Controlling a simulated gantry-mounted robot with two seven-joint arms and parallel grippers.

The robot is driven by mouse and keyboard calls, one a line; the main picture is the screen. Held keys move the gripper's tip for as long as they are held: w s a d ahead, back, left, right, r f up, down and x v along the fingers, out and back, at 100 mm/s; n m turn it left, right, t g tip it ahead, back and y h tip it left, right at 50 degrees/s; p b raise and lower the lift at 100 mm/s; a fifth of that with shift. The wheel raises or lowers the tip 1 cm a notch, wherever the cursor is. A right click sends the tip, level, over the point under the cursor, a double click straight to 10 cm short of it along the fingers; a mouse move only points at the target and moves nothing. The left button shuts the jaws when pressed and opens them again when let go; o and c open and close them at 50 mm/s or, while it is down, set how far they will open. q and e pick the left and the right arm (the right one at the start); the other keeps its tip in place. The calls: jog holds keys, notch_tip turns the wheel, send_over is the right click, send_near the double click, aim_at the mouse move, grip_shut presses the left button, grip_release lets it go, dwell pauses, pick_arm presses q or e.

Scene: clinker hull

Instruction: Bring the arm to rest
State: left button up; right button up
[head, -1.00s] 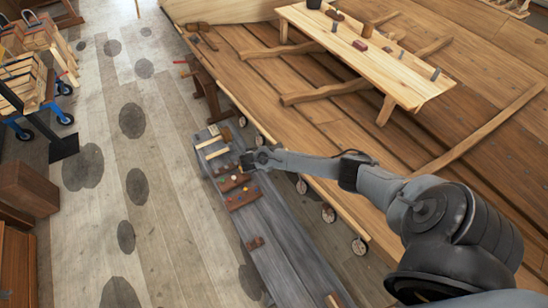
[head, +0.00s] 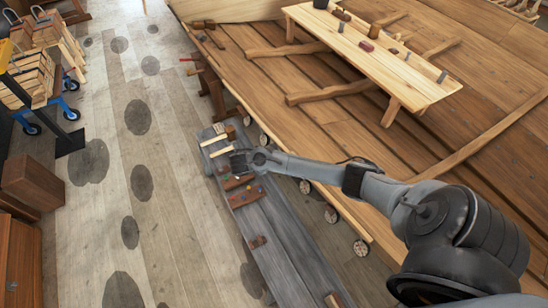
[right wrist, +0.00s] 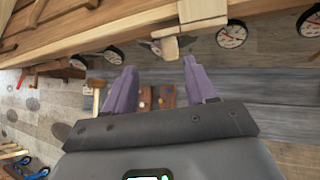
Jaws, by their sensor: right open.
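My right arm (head: 375,187) reaches in from the right in the head view, stretched out level toward the grey bench. Its gripper (head: 238,162) is over the far part of the bench, above small items there; its fingers are too small to read in this view. In the right wrist view the two purple-grey fingers (right wrist: 161,80) stand apart with nothing between their tips. Wooden blocks and small pieces show beyond and below them. My left gripper is in neither view.
The grey bench (head: 290,250) carries brown blocks (head: 246,197) and pale strips. The plank hull (head: 300,125) with round dials along its edge (head: 360,247) lies close on the right. A pale table (head: 370,55) stands on it. The floor (head: 180,230) to the left is open.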

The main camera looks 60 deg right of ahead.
jog(key=shift+v, duration=1.2)
jog(key=shift+s+f, duration=0.1)
jog(key=s+a+f+n+g+p, duration=0.1)
jog(key=s+a+f+p, duration=0.25)
jog(key=s+f, duration=0.4)
jog(key=s+a+r+m+y+p, duration=0.1)
jog(key=s+a+r+y+p, duration=0.15)
jog(key=s+a, duration=0.65)
jog(key=s+a+r+m+y+p, duration=0.15)
jog(key=s+a+y, duration=0.25)
jog(key=s+a, duration=0.45)
jog(key=w+a+r+m+t+y, duration=0.1)
jog(key=w+a+r+m+t, duration=0.1)
jog(key=r, duration=0.4)
jog(key=w+a+r+m+t+y+p, duration=0.1)
jog(key=a+r+m, duration=0.1)
jog(key=r+m, duration=0.2)
jog(key=w+a+r+m+t+y+p, duration=0.1)
jog(key=w+a+r+m+t, duration=0.1)
jog(key=r, duration=0.7)
jog(key=shift+w+m+t, duration=0.3)
jog(key=shift+w+m, duration=0.05)
jog(key=shift+m, duration=0.5)
jog(key=shift+a, duration=0.15)
